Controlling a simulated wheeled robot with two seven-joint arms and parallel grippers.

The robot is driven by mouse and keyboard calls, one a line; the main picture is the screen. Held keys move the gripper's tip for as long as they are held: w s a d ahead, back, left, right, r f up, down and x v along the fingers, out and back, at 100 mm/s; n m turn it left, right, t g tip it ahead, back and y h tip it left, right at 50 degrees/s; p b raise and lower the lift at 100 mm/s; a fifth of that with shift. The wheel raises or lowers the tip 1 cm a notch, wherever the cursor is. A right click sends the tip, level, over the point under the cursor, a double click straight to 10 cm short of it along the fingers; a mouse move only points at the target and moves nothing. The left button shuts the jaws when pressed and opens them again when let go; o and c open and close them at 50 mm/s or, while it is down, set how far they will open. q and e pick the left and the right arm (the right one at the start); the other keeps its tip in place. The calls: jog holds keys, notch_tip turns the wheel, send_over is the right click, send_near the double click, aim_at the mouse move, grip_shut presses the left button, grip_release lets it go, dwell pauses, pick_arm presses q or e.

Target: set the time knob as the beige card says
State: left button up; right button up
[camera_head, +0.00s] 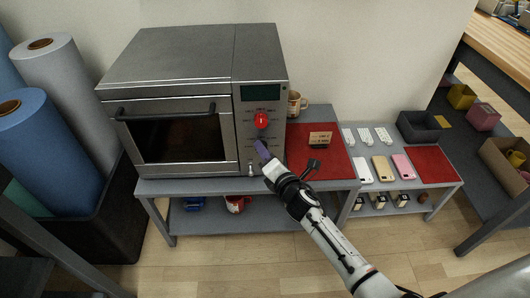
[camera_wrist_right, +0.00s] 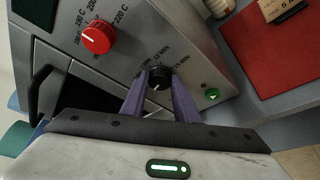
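The oven-like press (camera_head: 185,105) has a red knob (camera_head: 261,120) on its right panel; it also shows in the wrist view (camera_wrist_right: 98,37). The black time knob (camera_wrist_right: 158,78) is below it, with minute marks around it, partly covered; one reads about 12 MIN. My right gripper (camera_head: 259,146) is at the lower panel. In the wrist view its purple fingers (camera_wrist_right: 159,82) lie on both sides of the time knob and seem to grip it. The beige card (camera_head: 320,139) stands on the red mat; the wrist view shows its cut-off text, with a 5. My left gripper is out of view.
White and pink phone-like items (camera_head: 382,168) lie on the lower table at right.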

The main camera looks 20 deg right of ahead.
jog(key=shift+f+m+b, duration=0.3)
jog(key=shift+m+b, duration=0.3)
jog(key=shift+b, duration=0.5)
jog(key=shift+c, duration=0.2)
pick_arm(q)
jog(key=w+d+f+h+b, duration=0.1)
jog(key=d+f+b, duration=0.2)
jog(key=b, duration=0.6)
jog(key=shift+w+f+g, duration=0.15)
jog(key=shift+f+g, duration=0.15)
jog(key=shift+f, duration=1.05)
pick_arm(e)
jog(key=shift+d+f+m+t+y, duration=0.15)
jog(key=shift+m+t, duration=0.4)
jog(key=shift+m, duration=0.7)
jog(key=shift+a+m+t+y, duration=0.1)
jog(key=shift+m+t+y, duration=0.15)
jog(key=shift+m+t, duration=0.7)
jog(key=shift+d+f+m+t+y, duration=0.1)
jog(key=shift+m+t+y, duration=0.1)
jog(key=shift+m, duration=1.4)
jog(key=o, duration=1.1)
jog(key=shift+c, duration=0.2)
